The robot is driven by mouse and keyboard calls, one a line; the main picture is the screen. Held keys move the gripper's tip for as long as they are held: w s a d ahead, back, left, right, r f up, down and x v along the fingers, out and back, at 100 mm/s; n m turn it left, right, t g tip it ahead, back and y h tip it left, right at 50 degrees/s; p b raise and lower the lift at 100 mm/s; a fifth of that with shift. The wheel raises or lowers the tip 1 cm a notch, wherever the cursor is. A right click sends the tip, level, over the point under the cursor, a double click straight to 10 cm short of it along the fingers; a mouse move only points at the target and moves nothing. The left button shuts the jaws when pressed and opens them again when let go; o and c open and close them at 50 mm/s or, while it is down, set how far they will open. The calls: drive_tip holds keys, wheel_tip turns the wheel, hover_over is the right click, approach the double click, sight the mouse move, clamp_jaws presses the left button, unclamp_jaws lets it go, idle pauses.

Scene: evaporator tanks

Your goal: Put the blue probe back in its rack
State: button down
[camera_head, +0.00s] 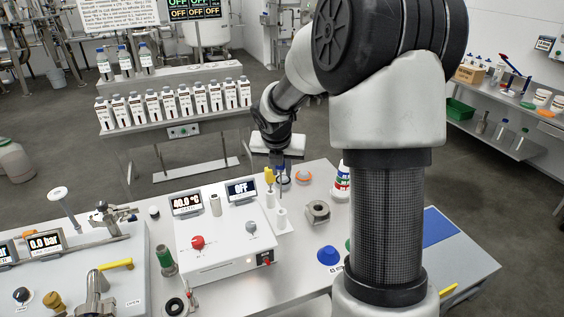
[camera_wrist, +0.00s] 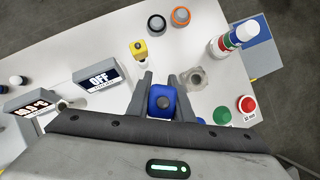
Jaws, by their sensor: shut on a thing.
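My gripper (camera_head: 281,172) points down above the table, behind the white control box. It is shut on the blue probe (camera_head: 283,178), held upright by its blue head. In the wrist view the blue head (camera_wrist: 161,101) sits between the two grey fingers. The rack (camera_head: 286,227) is white, with short white tubes, and stands at the right of the control box. A yellow probe (camera_head: 269,177) stands in its rear tube and also shows in the wrist view (camera_wrist: 139,50). The front tube looks empty. The blue probe's lower end is over or near the rack; I cannot tell whether it touches.
The control box (camera_head: 222,238) with two displays stands left of the rack. A stack of coloured rings (camera_head: 342,180) stands further back.

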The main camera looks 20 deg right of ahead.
drive_tip(key=shift+d+f, duration=0.15)
drive_tip(key=shift+f, duration=0.05)
wheel_tip(320, 180, down, 11)
drive_tip(key=b, duration=0.8)
drive_tip(key=shift+r+b, duration=0.15)
drive_tip(key=shift+b, duration=0.15)
drive_tip(key=c, duration=1.5)
unclamp_jaws()
drive_tip(key=shift+r, duration=0.1)
